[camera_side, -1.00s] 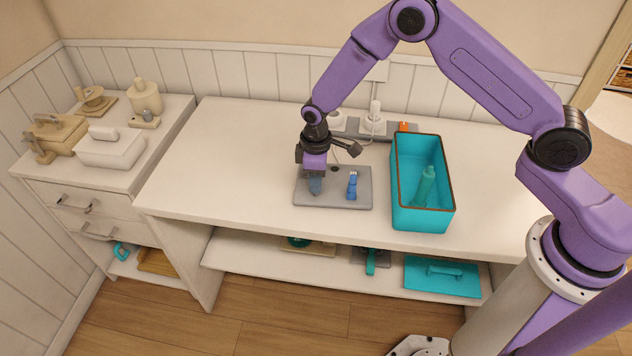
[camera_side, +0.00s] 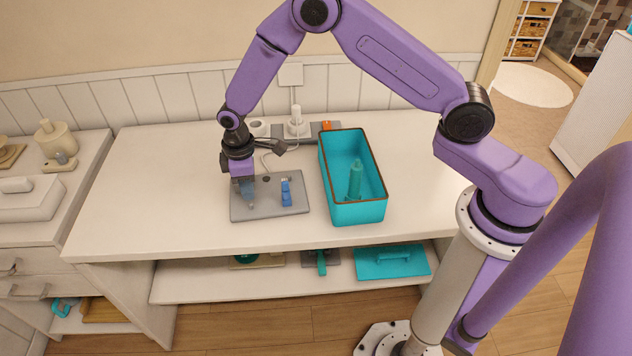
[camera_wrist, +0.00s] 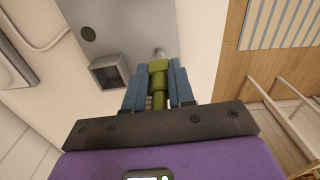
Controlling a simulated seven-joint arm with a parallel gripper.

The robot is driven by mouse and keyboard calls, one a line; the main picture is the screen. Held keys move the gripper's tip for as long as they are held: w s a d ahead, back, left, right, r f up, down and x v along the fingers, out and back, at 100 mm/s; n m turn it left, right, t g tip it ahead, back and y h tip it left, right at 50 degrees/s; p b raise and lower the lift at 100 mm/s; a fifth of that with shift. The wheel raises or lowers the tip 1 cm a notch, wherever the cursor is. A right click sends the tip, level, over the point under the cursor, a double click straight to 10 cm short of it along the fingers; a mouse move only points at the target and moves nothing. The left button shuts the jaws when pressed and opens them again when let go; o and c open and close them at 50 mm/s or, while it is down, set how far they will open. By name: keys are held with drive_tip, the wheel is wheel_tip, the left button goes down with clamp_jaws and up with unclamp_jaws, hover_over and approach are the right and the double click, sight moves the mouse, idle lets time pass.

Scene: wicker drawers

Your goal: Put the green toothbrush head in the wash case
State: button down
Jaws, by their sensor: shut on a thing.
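My gripper (camera_side: 246,192) is low over the left part of a grey stand (camera_side: 268,210) on the white table. In the wrist view my blue fingers (camera_wrist: 158,78) are shut on the green toothbrush head (camera_wrist: 158,88). A small pale peg (camera_wrist: 160,53) shows just past its tip; I cannot tell whether they touch. In the side view the green head is hidden by the fingers. The wash case seems to be the open teal box (camera_side: 359,213) right of the stand, with a teal bottle (camera_side: 355,178) leaning inside.
A blue piece (camera_side: 286,192) stands upright on the grey stand, just right of my gripper. A square socket (camera_wrist: 108,72) is in the stand. A power strip with plugs (camera_side: 296,130) and a cable lie behind. The table's left part is clear.

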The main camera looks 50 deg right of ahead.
wheel_tip(320, 180, up, 7)
drive_tip(key=d, duration=0.8)
hover_over(344, 169)
drive_tip(key=shift+m, duration=0.3)
drive_tip(key=shift+f, duration=6.45)
drive_tip(key=shift+f, duration=0.1)
drive_tip(key=c, duration=1)
unclamp_jaws()
drive_tip(key=shift+o, duration=0.2)
